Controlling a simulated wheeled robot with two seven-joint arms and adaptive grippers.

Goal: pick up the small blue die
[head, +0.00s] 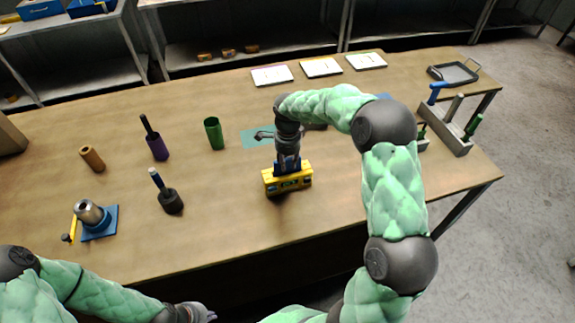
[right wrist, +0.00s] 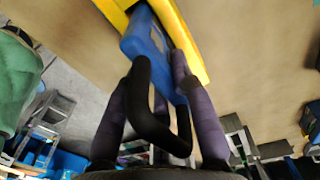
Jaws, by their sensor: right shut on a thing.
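The small blue die (head: 281,168) is a blue block at the top of a yellow block-shaped holder (head: 302,177) near the middle of the table. My right gripper (head: 288,160) comes down from above and is shut on the die. In the right wrist view the die (right wrist: 146,40) lies between the purple fingers (right wrist: 150,95), with the yellow holder (right wrist: 190,40) right against it. I cannot tell whether the die is still seated in the holder. My left gripper (head: 200,312) is at the bottom edge, away from the table objects; its fingers are too small to read.
A grey rack (head: 455,138) with handled tools stands right. White cards (head: 320,68) lie at the back. The front middle is clear.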

